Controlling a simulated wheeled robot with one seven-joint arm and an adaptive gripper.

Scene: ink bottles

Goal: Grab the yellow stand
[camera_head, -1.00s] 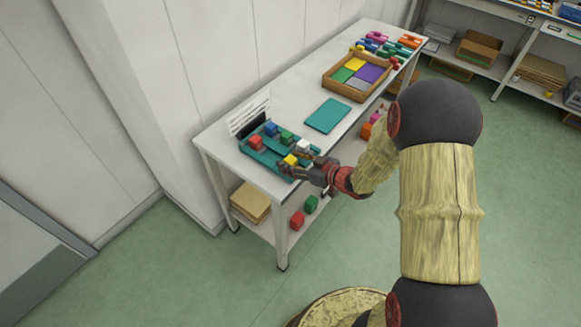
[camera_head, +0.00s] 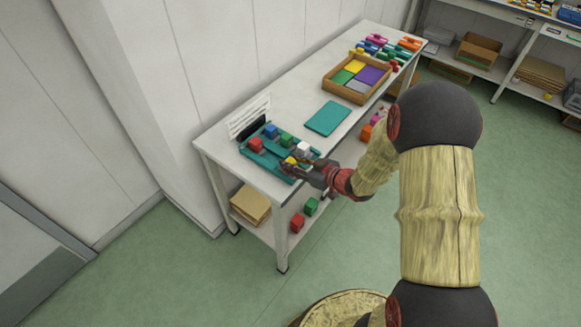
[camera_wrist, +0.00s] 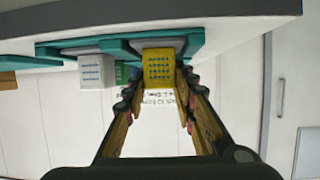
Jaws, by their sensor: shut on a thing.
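The yellow stand (camera_head: 289,161) is a small block on the teal tray (camera_head: 264,159) near the table's front left corner. It also shows in the wrist view (camera_wrist: 159,67), with rows of dark print on its face, between my two fingers. My gripper (camera_head: 293,164) reaches in from the right, low over the tray, and is shut on the yellow stand. The fingers hide part of the stand in the head view. A white block (camera_head: 302,148) stands close beside it and shows to the left in the wrist view (camera_wrist: 97,70).
Red (camera_head: 256,145), blue (camera_head: 270,131) and green (camera_head: 286,140) blocks stand on the same tray. A white sign (camera_head: 249,117) stands behind it. A flat teal mat (camera_head: 327,118) lies to the right. A wooden box (camera_head: 345,91) with coloured squares is farther back.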

